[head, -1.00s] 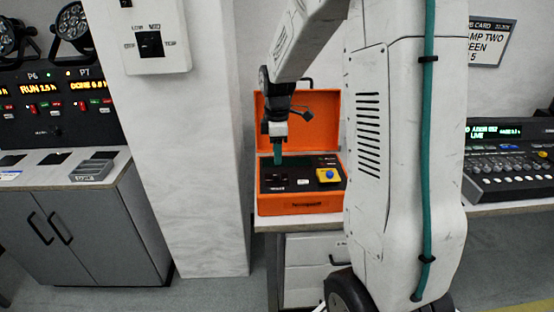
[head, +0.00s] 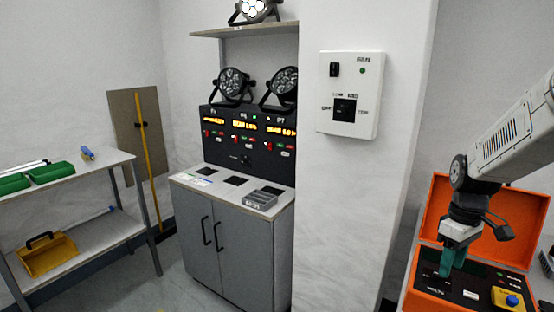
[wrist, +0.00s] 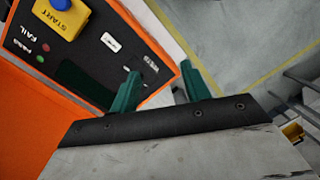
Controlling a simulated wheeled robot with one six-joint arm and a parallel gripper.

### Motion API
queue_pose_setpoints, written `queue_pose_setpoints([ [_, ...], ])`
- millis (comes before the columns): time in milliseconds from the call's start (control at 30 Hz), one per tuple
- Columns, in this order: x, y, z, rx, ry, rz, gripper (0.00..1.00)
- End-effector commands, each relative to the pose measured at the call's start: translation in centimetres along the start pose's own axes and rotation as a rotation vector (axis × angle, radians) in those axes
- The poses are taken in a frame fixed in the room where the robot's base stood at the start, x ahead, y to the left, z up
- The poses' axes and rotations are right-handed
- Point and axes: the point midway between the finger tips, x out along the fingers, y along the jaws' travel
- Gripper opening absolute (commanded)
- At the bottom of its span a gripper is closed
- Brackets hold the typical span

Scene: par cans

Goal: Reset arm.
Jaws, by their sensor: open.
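My gripper (head: 452,262) has green fingers and hangs pointing down over the open orange case (head: 484,225) at the right of the head view. In the wrist view its two fingers (wrist: 160,88) stand apart with nothing between them. The case's black panel with PASS and FAIL lights lies below and beside them. A yellow block with a blue START button (head: 508,299) sits on the panel; it also shows in the wrist view (wrist: 60,18). My arm is bent and reaches in from the right.
A white pillar carries a switch box (head: 349,94). Left of it, a grey cabinet (head: 238,252) stands below a black rack (head: 245,140) with par cans (head: 234,85). A shelf table (head: 75,175) with green trays (head: 48,172) and a yellow bin (head: 47,255) stands far left. Floor shows between them.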

Motion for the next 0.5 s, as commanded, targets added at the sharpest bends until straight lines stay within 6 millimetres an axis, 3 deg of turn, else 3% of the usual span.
queue_pose_setpoints([
  [300, -4.5, -10.5, 5.4, 0.38, -0.008, 0.011, 0.47],
  [500, -6.2, -17.0, 9.5, 0.538, 0.035, 0.041, 0.47],
])
